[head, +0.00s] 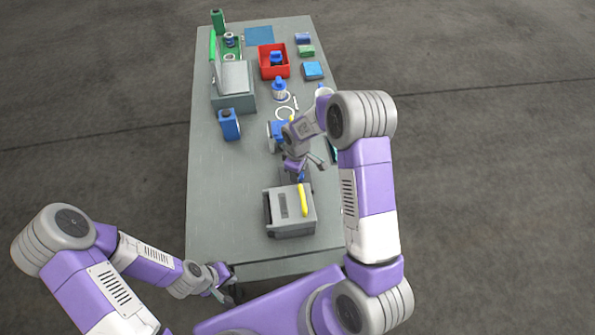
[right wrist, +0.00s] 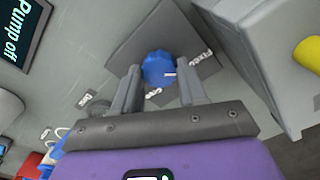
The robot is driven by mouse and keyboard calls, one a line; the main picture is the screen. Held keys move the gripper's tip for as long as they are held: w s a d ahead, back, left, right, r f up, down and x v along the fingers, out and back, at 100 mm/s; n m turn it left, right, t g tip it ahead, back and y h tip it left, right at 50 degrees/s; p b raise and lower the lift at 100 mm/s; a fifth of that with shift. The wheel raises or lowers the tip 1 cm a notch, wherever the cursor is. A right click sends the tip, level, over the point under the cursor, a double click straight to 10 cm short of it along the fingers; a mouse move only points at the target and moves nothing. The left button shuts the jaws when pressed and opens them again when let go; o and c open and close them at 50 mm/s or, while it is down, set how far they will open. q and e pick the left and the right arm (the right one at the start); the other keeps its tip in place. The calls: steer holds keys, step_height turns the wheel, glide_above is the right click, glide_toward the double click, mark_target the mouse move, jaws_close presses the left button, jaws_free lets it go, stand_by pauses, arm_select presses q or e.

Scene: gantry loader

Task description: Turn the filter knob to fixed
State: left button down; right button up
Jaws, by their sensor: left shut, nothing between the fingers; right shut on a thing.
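The filter knob (right wrist: 160,68) is a blue round knob with a white pointer mark on a dark square plate (right wrist: 125,45). In the right wrist view the mark points right, towards the side of a label (right wrist: 200,58) that seems to read "Fixed". Another label (right wrist: 153,93) is partly hidden by the fingers and hard to read. My right gripper (right wrist: 159,80) is shut on the knob, one finger on each side. In the head view the knob is mostly hidden by my right gripper (head: 301,172). My left gripper (head: 224,291) is shut and empty by the table's near left corner.
A grey box with a yellow handle (head: 304,200) stands close to the knob, nearer to me. A screen reading "Pump off" (right wrist: 22,30) is at the upper left of the wrist view. A red bin (head: 262,66) and blue block (head: 229,124) stand farther back. The table's left side (head: 215,200) is clear.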

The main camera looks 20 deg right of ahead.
steer(key=o, duration=1.1)
steer(key=shift+c, duration=0.2)
steer(key=shift+r, duration=0.1)
step_height(320, 180, up, 8)
steer(key=shift+f+p, duration=0.25)
steer(key=shift+p, duration=0.4)
